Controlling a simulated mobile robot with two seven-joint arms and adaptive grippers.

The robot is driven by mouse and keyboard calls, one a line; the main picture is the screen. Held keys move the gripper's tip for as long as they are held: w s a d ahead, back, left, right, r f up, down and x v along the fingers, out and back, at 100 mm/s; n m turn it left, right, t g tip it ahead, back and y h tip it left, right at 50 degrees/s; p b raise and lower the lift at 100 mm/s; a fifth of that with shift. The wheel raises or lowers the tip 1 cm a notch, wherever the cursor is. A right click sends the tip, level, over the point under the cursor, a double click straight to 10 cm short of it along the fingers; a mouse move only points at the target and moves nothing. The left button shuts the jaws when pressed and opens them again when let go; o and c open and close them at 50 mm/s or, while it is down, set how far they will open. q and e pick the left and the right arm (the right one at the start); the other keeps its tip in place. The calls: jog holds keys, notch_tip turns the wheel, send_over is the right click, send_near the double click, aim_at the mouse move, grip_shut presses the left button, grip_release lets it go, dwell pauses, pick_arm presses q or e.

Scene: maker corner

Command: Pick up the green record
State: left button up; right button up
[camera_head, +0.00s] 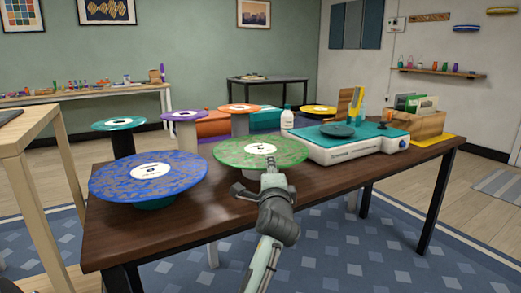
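The green record (236,150), a large mottled disc with a white label, lies flat and raised above the near middle of the dark wooden table (190,219). Its support is mostly hidden below it. My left gripper (270,163) is at the record's near edge, its tip overlapping the rim just below the label in the picture. I cannot tell whether the fingers are open or shut, or whether they touch the record. My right gripper is not in view.
A blue record (125,180) on a teal support stands close on the left. Teal (118,124), purple (183,115), orange (239,108) and yellow (318,110) discs stand behind. A turntable (340,154) and a wooden record crate (425,127) are to the right.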

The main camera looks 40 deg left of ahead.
pick_arm(q)
jog(key=x, duration=0.5)
jog(key=shift+w+a+f, duration=0.1)
jog(key=shift+a+f, duration=0.05)
jog(key=shift+a, duration=0.15)
grip_shut()
